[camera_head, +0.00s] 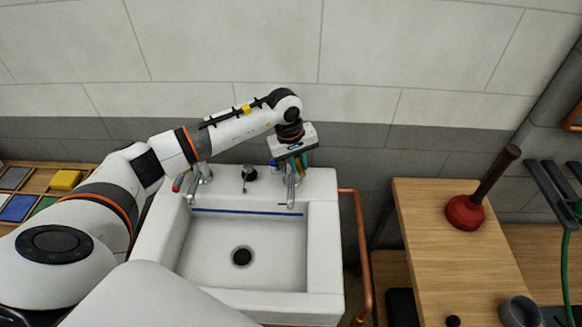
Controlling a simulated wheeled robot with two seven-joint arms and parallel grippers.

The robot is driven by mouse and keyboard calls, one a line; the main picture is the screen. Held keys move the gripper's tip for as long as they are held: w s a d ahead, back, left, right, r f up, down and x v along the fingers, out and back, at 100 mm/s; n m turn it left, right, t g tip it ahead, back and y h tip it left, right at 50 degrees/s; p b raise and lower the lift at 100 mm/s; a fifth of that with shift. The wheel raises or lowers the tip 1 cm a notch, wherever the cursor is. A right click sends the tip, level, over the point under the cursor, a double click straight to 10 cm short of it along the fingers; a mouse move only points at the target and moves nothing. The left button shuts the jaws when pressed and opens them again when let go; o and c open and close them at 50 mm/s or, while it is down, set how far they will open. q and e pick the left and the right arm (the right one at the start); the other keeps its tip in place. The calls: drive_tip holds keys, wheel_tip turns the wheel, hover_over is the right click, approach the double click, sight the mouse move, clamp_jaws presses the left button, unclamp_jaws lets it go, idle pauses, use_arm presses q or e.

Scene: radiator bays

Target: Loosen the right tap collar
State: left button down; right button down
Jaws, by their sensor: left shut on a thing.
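A white sink (325,270) stands in the middle against the wall. The left tap (198,181) is at its back left, with a red-marked handle. The right tap (291,187) is at the back right of the sink. My left gripper (289,163) reaches down from above and is shut on the right tap at its top. The gripper body hides much of the tap top, so the collar itself is not clear. My right gripper is not in view.
A red plunger (466,211) stands on a wooden table (420,240) to the right. A copper pipe (364,255) runs down beside the sink. Coloured pads, including a yellow block (65,180), lie on a wooden surface at left. A black-topped fitting (249,174) stands between the taps.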

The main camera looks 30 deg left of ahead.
use_arm(q)
drive_tip(key=shift+w+d+f+n+y+b, duration=0.15)
drive_tip(key=shift+w+d+n+b, duration=0.15)
drive_tip(key=shift+n+b, duration=0.3)
drive_tip(key=shift+w+d+r+n+y+b, duration=0.15)
drive_tip(key=shift+w+n+b, duration=0.15)
drive_tip(key=shift+n+b, duration=0.3)
drive_tip(key=shift+w+d+n+t+y+b, duration=0.1)
drive_tip(key=shift+w+d+n+y+b, duration=0.1)
drive_tip(key=shift+w+n+b, duration=0.85)
drive_tip(key=shift+w+d+n+t+y+b, duration=0.1)
drive_tip(key=shift+w+d+n+y+b, duration=0.15)
drive_tip(key=shift+n+b, duration=0.85)
drive_tip(key=shift+w+d+n+t+y+b, duration=0.15)
drive_tip(key=shift+w+n+b, duration=0.5)
drive_tip(key=shift+n, duration=0.9)
drive_tip(key=shift+w+r, duration=0.1)
drive_tip(key=shift+w, duration=0.05)
drive_tip(key=c, duration=1.3)
unclamp_jaws()
drive_tip(key=b+v, duration=0.2)
drive_tip(key=v, duration=1)
drive_tip(key=shift+b, duration=0.3)
